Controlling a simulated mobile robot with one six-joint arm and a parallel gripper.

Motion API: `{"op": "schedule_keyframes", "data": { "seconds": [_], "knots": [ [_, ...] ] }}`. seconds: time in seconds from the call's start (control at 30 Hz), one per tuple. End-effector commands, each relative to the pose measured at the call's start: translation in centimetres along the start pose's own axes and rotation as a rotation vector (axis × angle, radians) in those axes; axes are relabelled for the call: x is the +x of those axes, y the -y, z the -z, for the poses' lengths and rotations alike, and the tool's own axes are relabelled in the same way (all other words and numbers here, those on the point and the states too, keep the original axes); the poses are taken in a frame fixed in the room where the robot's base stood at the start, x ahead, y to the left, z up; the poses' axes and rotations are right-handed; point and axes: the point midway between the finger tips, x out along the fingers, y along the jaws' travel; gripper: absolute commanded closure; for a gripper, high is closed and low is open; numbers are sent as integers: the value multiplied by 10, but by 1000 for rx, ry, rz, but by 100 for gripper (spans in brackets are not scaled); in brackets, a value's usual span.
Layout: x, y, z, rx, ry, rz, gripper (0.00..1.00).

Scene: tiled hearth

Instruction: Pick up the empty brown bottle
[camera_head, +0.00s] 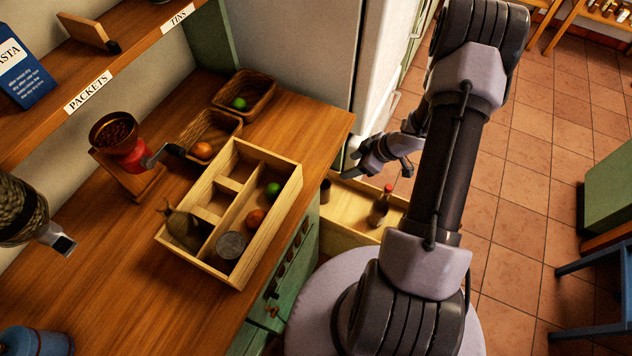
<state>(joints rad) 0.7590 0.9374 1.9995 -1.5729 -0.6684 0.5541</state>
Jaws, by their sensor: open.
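A small brown bottle (379,206) with a red cap stands upright in the open pale wooden drawer (347,210) below the counter. Whether it is empty cannot be told from here. My gripper (372,162) is open, with nothing seen in it. It is above and behind the bottle in the picture, near the fridge's edge and the drawer's far side, and apart from the bottle. My arm passes just right of the bottle and hides the drawer's right end.
A dark cylinder (325,190) stands at the drawer's left end. On the counter (150,285), a divided wooden tray (172,246) holds a tin, a sack-like item and round fruit. Two baskets (262,104) and a red grinder (125,150) stand behind. A fridge (300,45) borders the drawer; tiled floor (535,200) lies open at right.

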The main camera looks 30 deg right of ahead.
Motion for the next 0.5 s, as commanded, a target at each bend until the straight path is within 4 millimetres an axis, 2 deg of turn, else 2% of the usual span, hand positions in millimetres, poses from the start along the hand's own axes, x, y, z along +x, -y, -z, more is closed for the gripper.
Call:
{"op": "schedule_keyframes", "data": {
  "seconds": [0.03,0.2,0.5],
  "knots": [
    [24,1,-5,-2,0,3,41],
    [70,0,-4,-2,2,1,41],
    [103,0,-2,0,2,-1,41]
  ]
}}
